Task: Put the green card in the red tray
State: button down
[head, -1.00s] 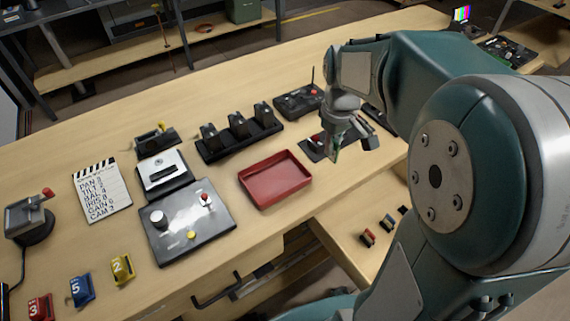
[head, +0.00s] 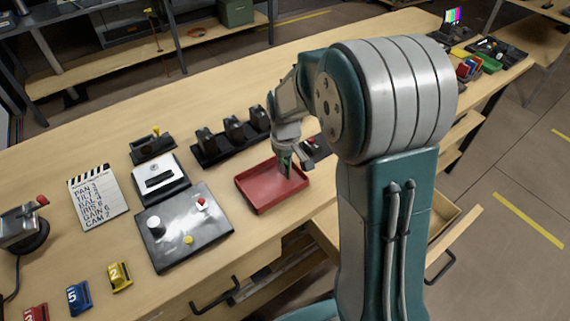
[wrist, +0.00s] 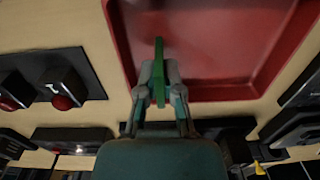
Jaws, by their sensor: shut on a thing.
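My gripper (wrist: 158,85) is shut on the green card (wrist: 159,58), which shows edge-on between the fingers in the wrist view. The red tray (wrist: 205,20) lies below, and the card's far end is over the tray's inside, near one wall. In the head view my gripper (head: 291,168) is above the back right part of the red tray (head: 258,193). The card shows there only as a small green patch. Whether the card touches the tray floor I cannot tell. The tray looks empty.
Left of the tray is a grey control panel (head: 185,228) with knobs. A black rack of several units (head: 232,141) stands behind it. A clapper-style board (head: 97,197) and numbered blocks (head: 79,297) are at left. An open drawer (head: 450,232) juts out in front.

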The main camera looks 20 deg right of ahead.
jog(key=c, duration=0.8)
grip_release()
jog(key=shift+f, duration=0.1)
notch_tip(320, 180, up, 11)
jog(key=shift+d+r, duration=0.1)
jog(key=shift+r, duration=0.1)
jog(key=s+r+m+t, duration=0.1)
jog(key=s+r+t, duration=0.1)
jog(key=s, duration=0.8)
jog(key=s+r+m+t, duration=0.2)
jog(key=s+r+t, duration=0.1)
jog(key=s, duration=0.8)
jog(key=shift+s+a+r+m+t, duration=0.15)
jog(key=shift+a+r+m+t, duration=0.2)
jog(key=shift+r, duration=0.45)
